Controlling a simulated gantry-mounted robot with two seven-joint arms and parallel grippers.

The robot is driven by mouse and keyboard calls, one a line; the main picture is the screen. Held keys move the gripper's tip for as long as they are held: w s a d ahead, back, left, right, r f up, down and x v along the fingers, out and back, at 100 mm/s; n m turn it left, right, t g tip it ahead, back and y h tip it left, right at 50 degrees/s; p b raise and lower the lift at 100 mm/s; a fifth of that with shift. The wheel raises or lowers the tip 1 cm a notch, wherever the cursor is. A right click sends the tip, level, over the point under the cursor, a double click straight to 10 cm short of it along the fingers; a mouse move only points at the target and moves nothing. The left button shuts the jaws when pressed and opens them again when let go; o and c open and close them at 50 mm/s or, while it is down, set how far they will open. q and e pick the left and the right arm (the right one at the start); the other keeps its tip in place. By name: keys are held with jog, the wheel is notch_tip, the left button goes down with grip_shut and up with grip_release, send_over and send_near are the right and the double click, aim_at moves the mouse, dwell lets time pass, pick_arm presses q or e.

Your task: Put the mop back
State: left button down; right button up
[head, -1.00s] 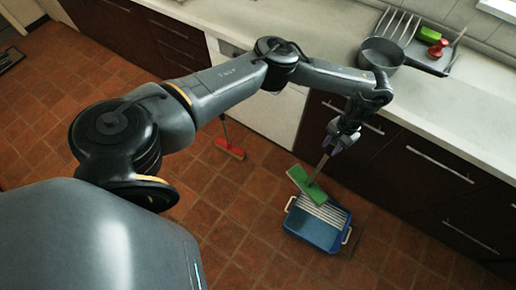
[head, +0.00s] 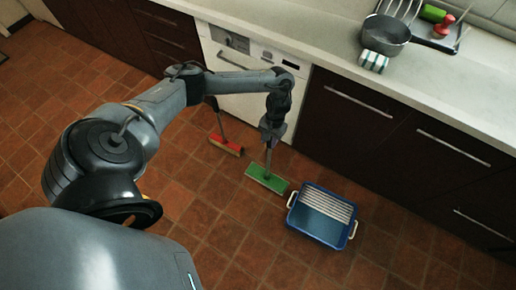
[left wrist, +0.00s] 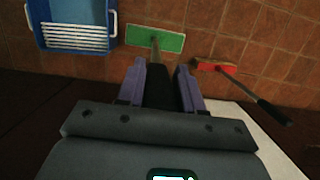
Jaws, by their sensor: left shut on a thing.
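The mop has a flat green head (head: 267,178) and a thin handle. In the head view its head is at the floor between the blue bucket and the red broom; I cannot tell whether it touches the tiles. My left gripper (head: 271,135) is shut on the mop's handle above the head. In the left wrist view the green mop head (left wrist: 155,39) shows just beyond the purple fingers (left wrist: 161,85). The blue bucket (head: 318,232) with a white ribbed wringer (head: 327,206) stands on the floor right of the mop. My right gripper is not in view.
A red broom (head: 226,145) stands left of the mop, near the white dishwasher (head: 245,92). Dark cabinets (head: 350,115) and a pale counter (head: 320,40) run behind. The near floor is open.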

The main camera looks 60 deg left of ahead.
pick_arm(q)
jog(key=s+f+b, duration=0.1)
jog(key=s+f, duration=0.3)
jog(key=b, duration=0.7)
send_over(269, 161)
jog(key=s+a, duration=0.1)
jog(key=s, duration=0.4)
jog(key=w+a+x, duration=0.1)
jog(key=w+x, duration=0.1)
jog(key=x, duration=0.8)
jog(key=shift+s+a+f+p, duration=0.1)
jog(key=shift+s+f+p, duration=0.1)
jog(key=shift+f+p, duration=0.15)
jog(key=shift+f, duration=0.2)
jog(key=c, duration=0.7)
grip_release()
jog(key=shift+c, duration=0.2)
